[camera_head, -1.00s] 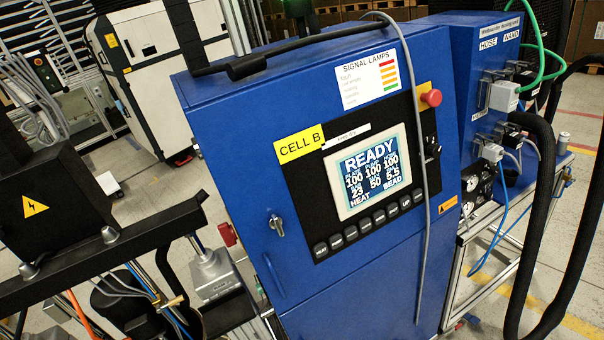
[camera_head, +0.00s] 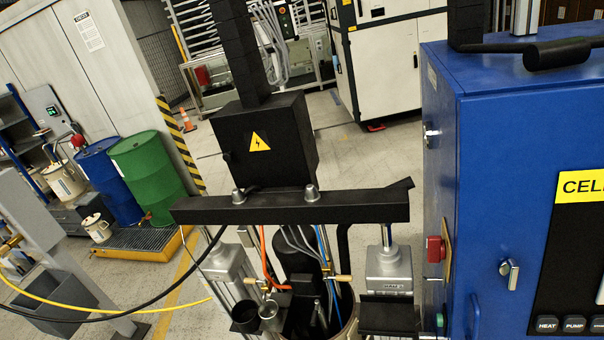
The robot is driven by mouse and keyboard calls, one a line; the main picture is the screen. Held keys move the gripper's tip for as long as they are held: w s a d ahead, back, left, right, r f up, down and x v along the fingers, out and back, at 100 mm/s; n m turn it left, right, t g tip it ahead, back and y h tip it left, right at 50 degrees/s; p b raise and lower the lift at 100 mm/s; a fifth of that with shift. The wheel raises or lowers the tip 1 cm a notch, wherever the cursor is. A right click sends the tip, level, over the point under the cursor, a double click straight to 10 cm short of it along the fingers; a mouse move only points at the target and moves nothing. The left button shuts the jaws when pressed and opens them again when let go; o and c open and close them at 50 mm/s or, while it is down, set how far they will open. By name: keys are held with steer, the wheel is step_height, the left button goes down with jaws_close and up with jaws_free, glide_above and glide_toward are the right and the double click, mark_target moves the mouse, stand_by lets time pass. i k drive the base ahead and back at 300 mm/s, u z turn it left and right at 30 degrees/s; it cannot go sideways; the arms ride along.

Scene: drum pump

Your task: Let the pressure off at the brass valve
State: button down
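The drum pump stands in the middle of the view, with a black crossbar (camera_head: 300,207) across two upright cylinders. Below the crossbar, a small brass fitting (camera_head: 262,285) sits by the orange hose (camera_head: 266,255). A second small brass part (camera_head: 338,278) sticks out to the right of the black pump body (camera_head: 300,262). Both are small, and I cannot tell which is the brass valve or how it is set. My gripper is not in view.
A blue control cabinet (camera_head: 490,200) with a red switch (camera_head: 435,249) stands close on the right. A black box (camera_head: 265,145) with a warning triangle sits above the crossbar. Blue (camera_head: 110,180) and green drums (camera_head: 148,178) stand at left. A yellow hose (camera_head: 150,307) crosses the lower left.

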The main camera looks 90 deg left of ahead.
mark_target(252, 281)
steer(key=u, duration=1.9)
steer(key=k, duration=1.15)
steer(key=u, duration=0.3)
